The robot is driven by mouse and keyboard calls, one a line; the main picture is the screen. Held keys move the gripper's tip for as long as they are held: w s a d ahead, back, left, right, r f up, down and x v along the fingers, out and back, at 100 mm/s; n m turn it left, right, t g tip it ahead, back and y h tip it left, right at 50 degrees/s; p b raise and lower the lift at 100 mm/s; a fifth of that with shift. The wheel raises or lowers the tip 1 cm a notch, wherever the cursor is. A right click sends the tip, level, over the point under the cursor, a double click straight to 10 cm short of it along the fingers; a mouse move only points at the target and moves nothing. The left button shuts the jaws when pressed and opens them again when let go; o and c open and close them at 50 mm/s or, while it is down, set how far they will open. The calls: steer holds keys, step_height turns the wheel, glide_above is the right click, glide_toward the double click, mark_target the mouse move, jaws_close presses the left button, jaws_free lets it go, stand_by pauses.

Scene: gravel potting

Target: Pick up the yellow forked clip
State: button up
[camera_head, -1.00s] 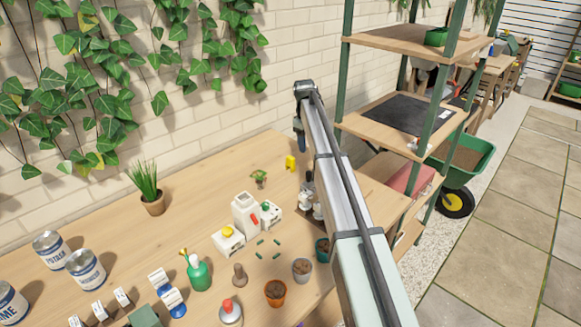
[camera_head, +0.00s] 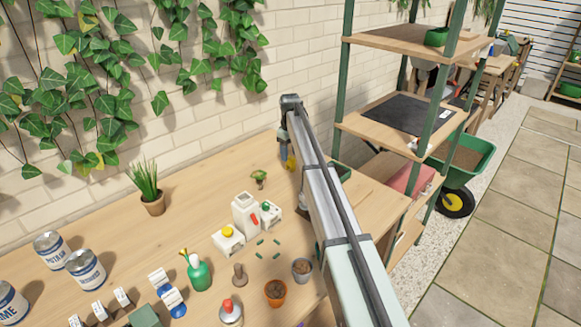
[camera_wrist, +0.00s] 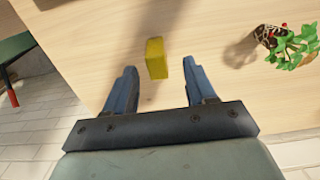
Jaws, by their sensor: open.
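The yellow forked clip (camera_wrist: 156,58) is on the wooden table in the wrist view, seen as a yellow block. It lies between and just beyond my two blue fingers. My gripper (camera_wrist: 160,72) is open and empty, with one finger to each side of the clip's line. In the head view the clip (camera_head: 291,163) shows as a yellow patch at the back of the table, partly hidden by my arm. My gripper (camera_head: 284,158) hangs right by it there. The clip's fork is not clear in either view.
A small leafy plant (camera_wrist: 300,48) stands to the right in the wrist view. The brick wall is close behind, and a green-posted shelf (camera_head: 385,125) stands right.

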mark_target(290, 157)
steer(key=shift+w+d+f, duration=0.1)
steer(key=shift+w+f, duration=0.05)
steer(key=shift+f, duration=2.5)
jaws_close()
